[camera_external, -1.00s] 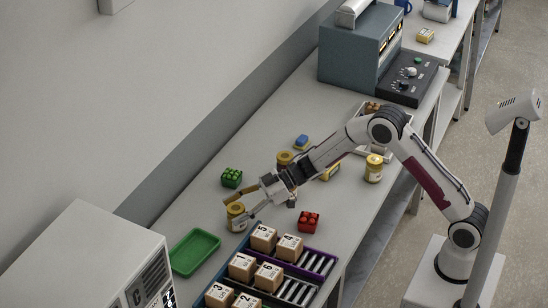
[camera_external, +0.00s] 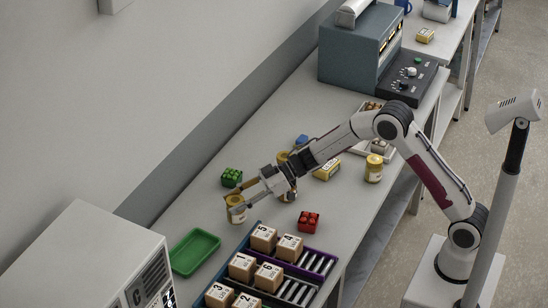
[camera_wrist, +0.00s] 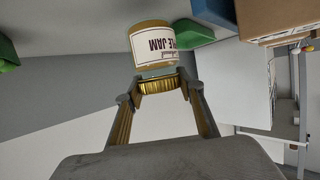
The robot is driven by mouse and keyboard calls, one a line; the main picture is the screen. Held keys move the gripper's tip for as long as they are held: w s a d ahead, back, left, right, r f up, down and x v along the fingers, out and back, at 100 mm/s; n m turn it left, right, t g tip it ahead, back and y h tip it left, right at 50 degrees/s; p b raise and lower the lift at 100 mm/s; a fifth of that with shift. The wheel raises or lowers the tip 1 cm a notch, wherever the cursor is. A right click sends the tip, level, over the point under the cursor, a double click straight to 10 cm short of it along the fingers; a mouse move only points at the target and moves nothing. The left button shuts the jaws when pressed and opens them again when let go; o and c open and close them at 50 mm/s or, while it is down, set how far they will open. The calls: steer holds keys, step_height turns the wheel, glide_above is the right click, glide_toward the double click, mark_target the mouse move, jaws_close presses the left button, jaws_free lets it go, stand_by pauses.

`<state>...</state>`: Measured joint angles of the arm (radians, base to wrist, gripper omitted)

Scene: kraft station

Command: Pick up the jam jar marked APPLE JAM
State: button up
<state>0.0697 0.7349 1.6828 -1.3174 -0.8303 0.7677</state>
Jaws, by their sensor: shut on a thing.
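A jam jar (camera_external: 237,216) with a gold lid stands upright on the bench near the green tray. In the wrist view the jar (camera_wrist: 165,48) appears upside down, and its white label shows part of the words APPLE JAM. My gripper (camera_external: 236,204) reaches it from the right. In the wrist view my gripper (camera_wrist: 158,88) has its two fingers on either side of the gold lid, shut on it. The fingers hide part of the jar in the outside view.
A green tray (camera_external: 194,251) lies in front of the held jar. A rack of numbered boxes (camera_external: 263,238) stands close by, with a red brick (camera_external: 308,221) beside it. A green brick (camera_external: 232,177) is behind. Another jar (camera_external: 374,168) stands farther right.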

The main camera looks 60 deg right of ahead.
step_height(320, 180, up, 7)
steer(key=shift+f, duration=0.1)
stand_by(0.7)
